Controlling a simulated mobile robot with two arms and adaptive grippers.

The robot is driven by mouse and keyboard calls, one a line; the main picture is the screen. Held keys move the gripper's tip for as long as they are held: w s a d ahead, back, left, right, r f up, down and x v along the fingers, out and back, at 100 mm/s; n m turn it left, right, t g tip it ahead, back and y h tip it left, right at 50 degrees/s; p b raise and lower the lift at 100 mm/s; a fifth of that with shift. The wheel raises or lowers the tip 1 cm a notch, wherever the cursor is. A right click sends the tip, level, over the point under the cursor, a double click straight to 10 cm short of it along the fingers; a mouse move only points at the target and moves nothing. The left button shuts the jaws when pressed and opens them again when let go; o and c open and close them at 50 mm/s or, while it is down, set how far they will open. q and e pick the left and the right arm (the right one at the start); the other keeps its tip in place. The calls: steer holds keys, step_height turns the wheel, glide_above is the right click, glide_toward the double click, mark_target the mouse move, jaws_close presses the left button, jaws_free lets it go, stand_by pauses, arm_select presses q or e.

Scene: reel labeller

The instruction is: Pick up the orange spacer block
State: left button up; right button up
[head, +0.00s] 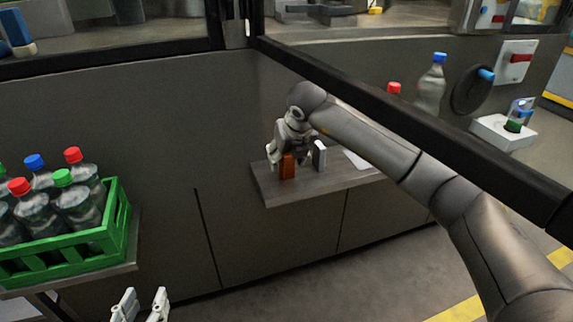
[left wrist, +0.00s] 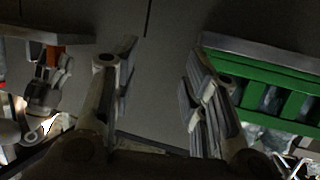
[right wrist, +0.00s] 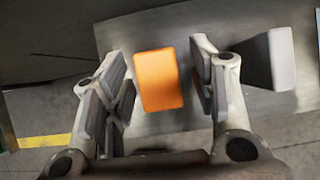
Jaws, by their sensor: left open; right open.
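The orange spacer block (head: 287,167) stands upright on a small grey shelf (head: 300,194) in the head view. In the right wrist view the block (right wrist: 159,80) lies between the fingers of my right gripper (right wrist: 160,95). The fingers are open, with a gap showing on each side of the block. In the head view my right gripper (head: 288,155) is over the shelf, around the block. My left gripper (head: 140,305) is open and empty at the bottom of the head view, and it also shows in the left wrist view (left wrist: 160,75).
A white block (head: 319,156) stands right of the orange block, close to a right finger in the right wrist view (right wrist: 281,59). A green crate (head: 70,246) of bottles is at the left. A dark frame bar (head: 400,115) crosses near my right arm.

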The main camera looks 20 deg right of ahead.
steer(key=shift+w+f, duration=0.15)
steer(key=shift+f, duration=0.1)
steer(key=shift+c, duration=0.4)
steer(key=c, duration=1)
steer(key=shift+c, duration=0.4)
steer(key=shift+r, duration=0.1)
